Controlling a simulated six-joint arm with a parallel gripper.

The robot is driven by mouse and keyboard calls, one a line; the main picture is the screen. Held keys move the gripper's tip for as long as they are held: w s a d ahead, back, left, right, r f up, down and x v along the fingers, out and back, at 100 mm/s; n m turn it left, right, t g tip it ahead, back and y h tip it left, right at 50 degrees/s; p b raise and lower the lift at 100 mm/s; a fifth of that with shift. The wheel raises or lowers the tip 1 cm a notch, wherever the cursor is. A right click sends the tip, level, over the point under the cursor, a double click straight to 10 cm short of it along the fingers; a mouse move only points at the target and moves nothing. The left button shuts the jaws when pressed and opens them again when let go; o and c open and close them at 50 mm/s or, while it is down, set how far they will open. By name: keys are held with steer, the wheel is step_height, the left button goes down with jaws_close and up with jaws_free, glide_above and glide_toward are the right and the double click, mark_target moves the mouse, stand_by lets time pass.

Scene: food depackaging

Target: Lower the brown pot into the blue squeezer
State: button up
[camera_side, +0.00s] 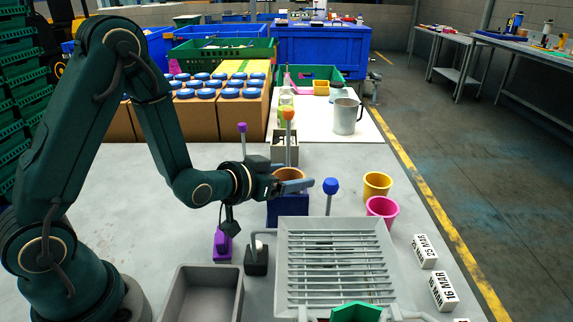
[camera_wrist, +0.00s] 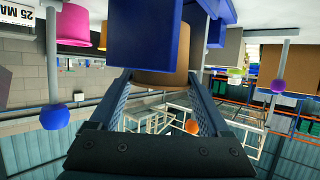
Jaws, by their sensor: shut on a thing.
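The brown pot (camera_side: 288,173) is upright between the fingers of my gripper (camera_side: 284,178) in the side view. The gripper is shut on it, one finger on each side. The blue squeezer (camera_side: 288,208) stands on the grey table directly below, and the pot's lower part is hidden by the near finger and the squeezer. In the upside-down wrist view, the pot (camera_wrist: 164,78) shows between the fingertips, with the blue squeezer (camera_wrist: 150,38) covering part of it. How deep the pot sits in the squeezer cannot be told.
A blue-knobbed post (camera_side: 330,186) stands just right of the squeezer. Yellow (camera_side: 377,186) and pink (camera_side: 382,208) pots stand farther right. A slatted grey rack (camera_side: 335,265) lies in front, beside a grey bin (camera_side: 204,294). An orange-topped post (camera_side: 289,114) rises behind.

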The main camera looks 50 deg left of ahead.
steer(key=o, duration=1.3)
steer(key=shift+r, duration=0.1)
